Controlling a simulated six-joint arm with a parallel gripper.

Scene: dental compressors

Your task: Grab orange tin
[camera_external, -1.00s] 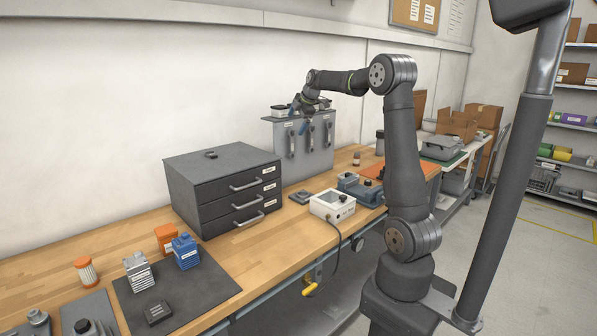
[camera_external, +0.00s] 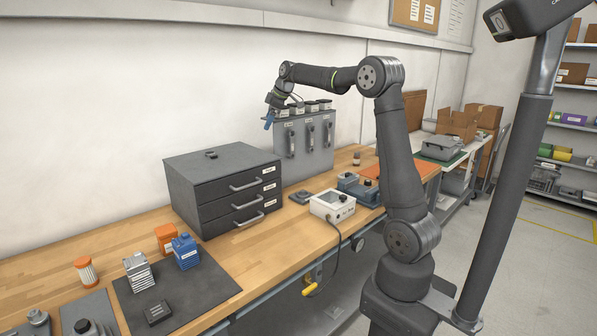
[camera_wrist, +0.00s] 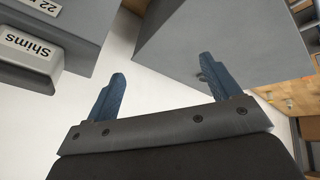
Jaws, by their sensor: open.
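I cannot tell for certain which is the tin. My gripper (camera_external: 269,120) is high by the left end of the grey upright cabinet, well to the right of and above both. In the wrist view its blue fingers (camera_wrist: 165,80) are apart with nothing between them. Neither orange object is identifiable in the wrist view.
A dark drawer unit (camera_external: 222,190) stands between my gripper and the orange things. The grey cabinet (camera_external: 306,145) is beside my gripper; a "Shims" label (camera_wrist: 28,44) shows close in the wrist view. A blue object (camera_external: 185,251) stands close to the orange block, beside a silver finned part (camera_external: 139,273).

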